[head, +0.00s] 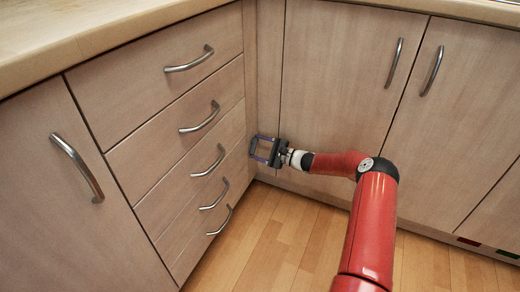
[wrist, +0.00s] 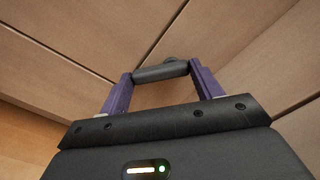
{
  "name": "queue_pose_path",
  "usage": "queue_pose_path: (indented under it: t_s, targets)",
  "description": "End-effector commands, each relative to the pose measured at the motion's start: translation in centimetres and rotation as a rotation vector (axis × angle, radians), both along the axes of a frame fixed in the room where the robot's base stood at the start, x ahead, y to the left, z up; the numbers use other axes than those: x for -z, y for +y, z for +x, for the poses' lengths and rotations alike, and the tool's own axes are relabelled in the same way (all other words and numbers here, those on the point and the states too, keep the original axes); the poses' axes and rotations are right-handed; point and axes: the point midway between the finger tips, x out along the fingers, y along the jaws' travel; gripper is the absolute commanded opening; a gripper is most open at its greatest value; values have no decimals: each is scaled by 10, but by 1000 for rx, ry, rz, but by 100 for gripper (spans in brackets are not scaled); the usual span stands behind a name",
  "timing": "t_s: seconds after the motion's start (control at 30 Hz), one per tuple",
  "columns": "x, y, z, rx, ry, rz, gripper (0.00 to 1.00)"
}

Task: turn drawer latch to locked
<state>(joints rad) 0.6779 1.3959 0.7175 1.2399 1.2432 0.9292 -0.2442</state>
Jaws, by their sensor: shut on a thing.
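My gripper (head: 254,147) is at the right edge of the drawer stack, low by the inner corner of the cabinets. In the wrist view its two purple fingers are closed on the ends of a dark grey bar, which I take for the drawer latch (wrist: 160,73). The bar lies across between the fingertips, slightly tilted, with a rounded hub behind it against the wood front. In the head view I cannot make out the latch at the gripper. No locked or unlocked mark shows near it.
The drawer stack (head: 180,100) has several curved metal handles and its fronts look closed. A cabinet door (head: 330,80) stands right behind my gripper. A red patch (head: 468,241) and a green patch (head: 508,254) sit low at right. The wooden floor (head: 270,240) is clear.

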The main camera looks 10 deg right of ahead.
Motion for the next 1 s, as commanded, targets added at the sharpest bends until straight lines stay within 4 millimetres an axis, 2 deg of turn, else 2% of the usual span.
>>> queue_pose_path:
  t_s: [0.6,1.0]
  targets:
    - [-7,2,-4,3,466,335,42]
    - [-10,2,-5,2,668,482,42]
